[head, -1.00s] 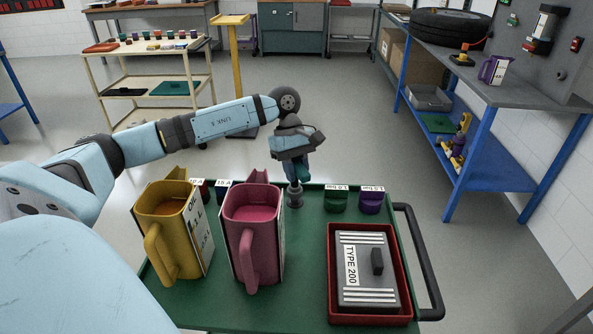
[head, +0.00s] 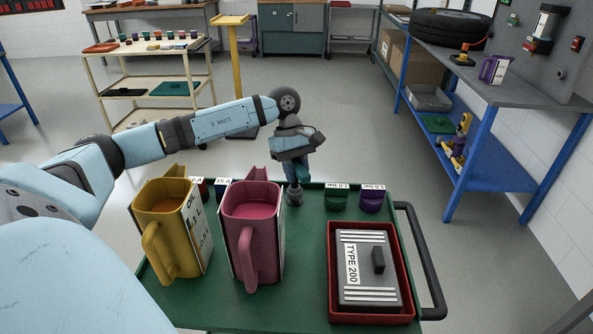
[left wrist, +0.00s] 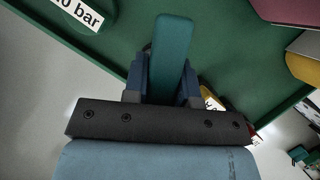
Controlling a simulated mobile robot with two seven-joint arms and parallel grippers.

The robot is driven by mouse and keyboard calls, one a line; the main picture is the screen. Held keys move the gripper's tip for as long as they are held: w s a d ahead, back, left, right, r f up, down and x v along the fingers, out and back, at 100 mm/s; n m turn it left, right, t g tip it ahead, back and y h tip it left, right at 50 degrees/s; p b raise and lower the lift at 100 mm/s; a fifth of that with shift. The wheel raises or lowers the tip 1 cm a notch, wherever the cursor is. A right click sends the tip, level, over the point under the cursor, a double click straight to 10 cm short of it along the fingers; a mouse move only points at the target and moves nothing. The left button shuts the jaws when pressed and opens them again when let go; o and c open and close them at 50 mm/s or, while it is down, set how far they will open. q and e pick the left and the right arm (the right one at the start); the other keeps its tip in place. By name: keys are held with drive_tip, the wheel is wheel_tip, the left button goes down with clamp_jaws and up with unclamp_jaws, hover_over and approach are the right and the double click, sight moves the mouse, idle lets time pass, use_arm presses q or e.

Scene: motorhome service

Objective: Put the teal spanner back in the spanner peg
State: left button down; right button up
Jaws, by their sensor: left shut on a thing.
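The teal spanner (left wrist: 172,50) is between the blue fingers of my left gripper (left wrist: 165,82) in the left wrist view, its teal end pointing out past them. In the head view, my left gripper (head: 295,177) points down over the back edge of the green trolley. A short grey round piece (head: 295,198) shows directly below the fingers, at the trolley surface. I cannot tell whether it is the spanner peg or part of the spanner, nor whether they touch. My right gripper is out of view.
On the green trolley (head: 305,270) stand a yellow jug (head: 178,235), a pink jug (head: 252,235) and a red tray (head: 335,312) holding a grey TYPE 200 box (head: 360,265). A green cap (head: 336,201) and a purple cap (head: 372,201) sit at the back right.

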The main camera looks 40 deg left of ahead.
use_arm(q)
drive_tip(key=shift+f+b, duration=0.55)
drive_tip(key=shift+f, duration=0.3)
drive_tip(key=c, duration=0.8)
unclamp_jaws()
drive_tip(key=shift+c, duration=0.2)
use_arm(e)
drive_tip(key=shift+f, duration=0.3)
use_arm(q)
drive_tip(key=shift+v, duration=0.85)
drive_tip(key=v, duration=1)
drive_tip(key=shift+r+p, duration=0.35)
drive_tip(key=shift+p, duration=0.05)
drive_tip(key=shift+v, duration=0.8)
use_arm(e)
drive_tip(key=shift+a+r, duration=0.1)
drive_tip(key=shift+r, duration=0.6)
use_arm(q)
drive_tip(key=shift+f, duration=0.1)
